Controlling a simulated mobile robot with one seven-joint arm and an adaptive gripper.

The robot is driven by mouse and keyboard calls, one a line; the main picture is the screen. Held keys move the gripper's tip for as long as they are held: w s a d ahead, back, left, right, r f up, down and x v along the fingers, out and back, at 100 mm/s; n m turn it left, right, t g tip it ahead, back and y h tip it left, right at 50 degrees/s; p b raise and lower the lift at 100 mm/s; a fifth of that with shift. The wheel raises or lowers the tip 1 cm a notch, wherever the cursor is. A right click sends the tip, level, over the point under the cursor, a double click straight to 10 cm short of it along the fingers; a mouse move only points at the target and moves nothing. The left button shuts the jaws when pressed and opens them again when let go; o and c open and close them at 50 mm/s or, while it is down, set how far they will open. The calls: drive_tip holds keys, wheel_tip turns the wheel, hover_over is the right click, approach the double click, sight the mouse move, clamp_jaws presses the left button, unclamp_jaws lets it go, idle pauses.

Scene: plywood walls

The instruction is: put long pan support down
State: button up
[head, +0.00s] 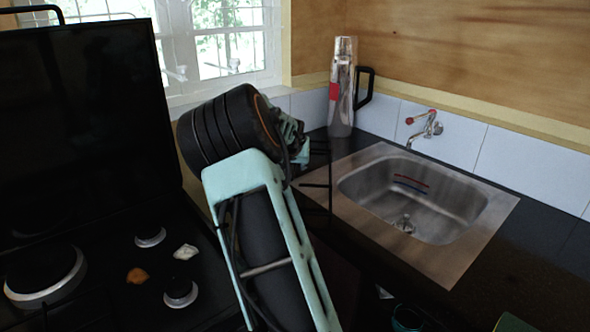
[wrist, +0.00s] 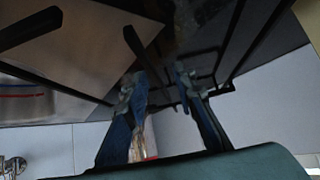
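The long pan support (head: 331,175) is a black frame of thin bars. In the head view it shows upright between my arm and the sink, above the dark counter, partly hidden by my arm. In the wrist view its bars (wrist: 135,45) spread out from between and beyond my fingertips. My gripper (wrist: 160,85) has its two blue fingers on either side of part of the support and seems shut on it; the contact itself is dark. In the head view my gripper (head: 298,140) is mostly behind my wrist.
A stove with burners (head: 45,275) and a raised dark lid (head: 80,130) is at left. A steel sink (head: 430,205) with a tap (head: 427,127) is at right. A tall flask (head: 342,90) stands in the back corner. The counter right of the sink is clear.

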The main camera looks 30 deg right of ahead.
clamp_jaws()
drive_tip(key=shift+w+r, duration=0.1)
drive_tip(key=shift+r, duration=0.05)
idle(0.4)
drive_tip(key=shift+r, duration=0.1)
drive_tip(key=shift+r, duration=0.55)
wheel_tip(320, 180, up, 2)
drive_tip(key=shift+r+p, duration=0.15)
drive_tip(key=shift+p, duration=0.25)
drive_tip(key=s+f+p+v, duration=0.1)
drive_tip(key=v, duration=0.7)
drive_tip(key=s+f+p+v, duration=0.1)
drive_tip(key=s+v, duration=0.1)
drive_tip(key=v, duration=0.6)
drive_tip(key=shift+s+d+p, duration=0.2)
drive_tip(key=shift+d+p, duration=0.1)
